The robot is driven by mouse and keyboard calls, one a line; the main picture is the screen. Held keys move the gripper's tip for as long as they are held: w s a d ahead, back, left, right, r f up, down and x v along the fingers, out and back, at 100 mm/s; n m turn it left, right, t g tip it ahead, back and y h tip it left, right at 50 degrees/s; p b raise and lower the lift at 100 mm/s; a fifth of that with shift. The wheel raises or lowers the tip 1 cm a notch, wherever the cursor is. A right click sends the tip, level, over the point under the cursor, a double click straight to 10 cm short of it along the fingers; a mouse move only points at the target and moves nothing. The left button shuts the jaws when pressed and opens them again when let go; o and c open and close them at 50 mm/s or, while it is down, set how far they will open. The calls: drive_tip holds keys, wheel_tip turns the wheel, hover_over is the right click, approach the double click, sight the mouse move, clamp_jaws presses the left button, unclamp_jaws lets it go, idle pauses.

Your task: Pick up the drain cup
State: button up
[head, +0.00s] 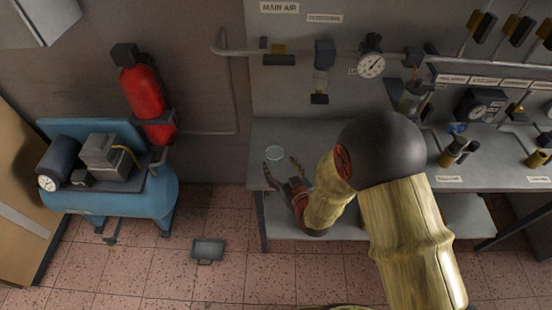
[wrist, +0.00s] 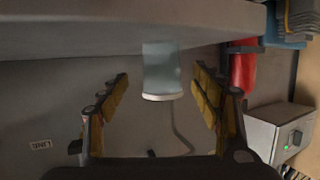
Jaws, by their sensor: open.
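The drain cup (head: 274,153), a small clear cup with a pale rim, stands at the left end of the bench (head: 305,142). My gripper (head: 281,171) is open beside it, its fingers pointing toward the cup. In the wrist view, which looks upside down, the pale bluish cup (wrist: 162,68) shows between the two open fingers of my gripper (wrist: 161,76), with a gap on each side. I cannot tell from this view how far the cup lies between the fingertips. My arm hides part of the bench in the head view.
A panel with pipes and a gauge (head: 371,65) rises behind the bench. A red fire extinguisher (head: 143,95) and a blue compressor (head: 140,190) stand to the left. A small grey tray (head: 207,249) lies on the floor. Fittings (head: 455,150) occupy the bench's right side.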

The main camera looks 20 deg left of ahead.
sight(277, 163)
drive_tip(key=b+x, duration=0.1)
drive_tip(key=x, duration=0.4)
drive_tip(key=shift+a+r, duration=0.15)
drive_tip(key=shift+r, duration=0.05)
drive_tip(key=shift+s, duration=0.1)
drive_tip(key=shift+c, duration=0.3)
drive_tip(key=c, duration=1.1)
drive_tip(key=shift+r, duration=0.15)
